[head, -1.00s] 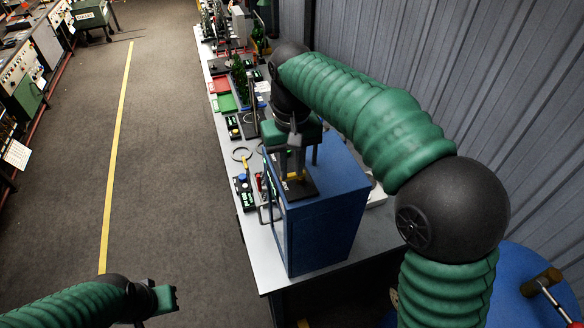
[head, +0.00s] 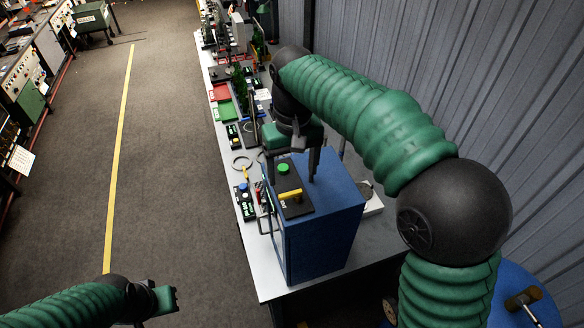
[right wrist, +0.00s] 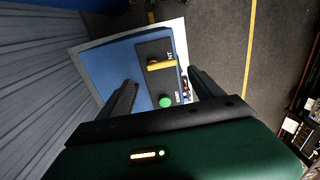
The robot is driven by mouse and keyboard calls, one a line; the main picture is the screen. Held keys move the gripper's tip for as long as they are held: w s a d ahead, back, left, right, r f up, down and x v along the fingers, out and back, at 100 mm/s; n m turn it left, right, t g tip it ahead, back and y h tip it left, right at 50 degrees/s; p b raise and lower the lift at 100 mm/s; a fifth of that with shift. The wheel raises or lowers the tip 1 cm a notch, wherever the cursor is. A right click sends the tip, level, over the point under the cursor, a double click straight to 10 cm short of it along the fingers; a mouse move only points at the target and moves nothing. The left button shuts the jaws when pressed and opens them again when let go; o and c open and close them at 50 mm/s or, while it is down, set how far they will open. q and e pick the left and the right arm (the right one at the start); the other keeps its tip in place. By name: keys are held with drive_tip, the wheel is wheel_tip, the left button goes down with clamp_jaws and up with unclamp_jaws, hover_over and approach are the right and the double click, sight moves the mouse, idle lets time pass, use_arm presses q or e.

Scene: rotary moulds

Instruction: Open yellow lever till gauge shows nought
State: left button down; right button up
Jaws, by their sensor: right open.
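The yellow lever (head: 290,194) sits on a black plate on top of the blue box (head: 322,222). It lies crosswise on the plate, and it also shows in the right wrist view (right wrist: 161,64). A green button (head: 283,168) is on the same plate, and it shows between my fingers in the right wrist view (right wrist: 166,101). My right gripper (head: 292,174) is open and empty above the box, apart from the lever, nearer the button end. My left gripper (head: 168,299) is at the lower left, far from the box; its jaws are unclear. I cannot make out a gauge reading.
The blue box stands at the near end of a long grey table (head: 260,262). Small devices, a red tray (head: 219,93) and a green tray (head: 225,111) lie farther along it. A corrugated wall (head: 440,70) runs along the right.

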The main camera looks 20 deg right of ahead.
wheel_tip(320, 180, up, 14)
drive_tip(key=p, duration=0.6)
drive_tip(key=shift+w+a+f, duration=0.15)
drive_tip(key=shift+a, duration=0.1)
idle(0.4)
